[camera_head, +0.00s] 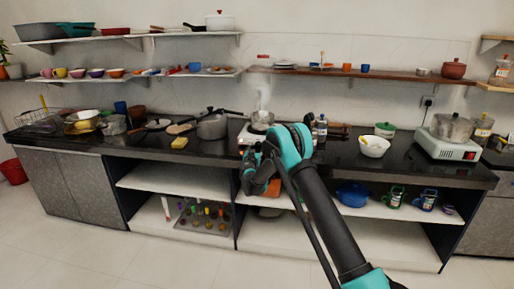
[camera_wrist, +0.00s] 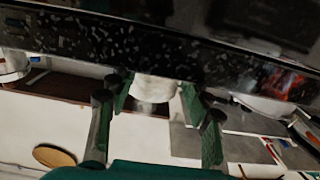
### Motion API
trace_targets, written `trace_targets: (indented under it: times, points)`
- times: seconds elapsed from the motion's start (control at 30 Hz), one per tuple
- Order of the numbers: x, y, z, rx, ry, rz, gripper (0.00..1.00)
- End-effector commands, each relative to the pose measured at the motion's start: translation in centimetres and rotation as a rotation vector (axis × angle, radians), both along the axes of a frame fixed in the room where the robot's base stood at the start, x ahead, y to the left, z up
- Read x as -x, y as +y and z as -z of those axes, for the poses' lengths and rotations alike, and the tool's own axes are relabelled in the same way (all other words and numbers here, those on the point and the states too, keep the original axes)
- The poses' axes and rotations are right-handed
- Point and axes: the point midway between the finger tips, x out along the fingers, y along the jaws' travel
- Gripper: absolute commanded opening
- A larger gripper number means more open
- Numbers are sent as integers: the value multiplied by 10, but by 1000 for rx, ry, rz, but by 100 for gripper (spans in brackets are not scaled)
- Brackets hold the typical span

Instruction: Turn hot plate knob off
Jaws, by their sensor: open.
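A white hot plate (camera_head: 246,138) stands on the black counter in the middle, with a metal pot (camera_head: 262,120) on it; my arm partly hides it, and I cannot make out its knob. My gripper (camera_head: 258,176) is in front of the counter near the middle hot plate. In the wrist view my gripper (camera_wrist: 158,100) is open, its two green fingers apart. A white rounded thing (camera_wrist: 153,88) shows between them; I cannot tell what it is.
The dark speckled counter edge (camera_wrist: 120,42) crosses the wrist view close beyond the fingers. Open shelves below the counter hold a blue pot (camera_head: 353,194) and mugs (camera_head: 395,196). A white bowl (camera_head: 374,146) and bottles (camera_head: 322,128) stand right of my arm. The floor in front is clear.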

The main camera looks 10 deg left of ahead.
Motion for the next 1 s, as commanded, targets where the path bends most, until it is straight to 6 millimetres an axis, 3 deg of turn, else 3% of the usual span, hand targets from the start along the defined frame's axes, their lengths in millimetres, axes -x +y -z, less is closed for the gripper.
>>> trace_targets:
  times: [0.2, 0.57, 0.9, 1.0]
  points:
    - [-21, 0, 0, 0, 0, 0, 50]
    - [-24, -1, 0, 0, 0, 0, 49]
    - [-24, -1, 0, 0, 0, 0, 7]
    - [-24, 0, 0, 0, 0, 0, 0]
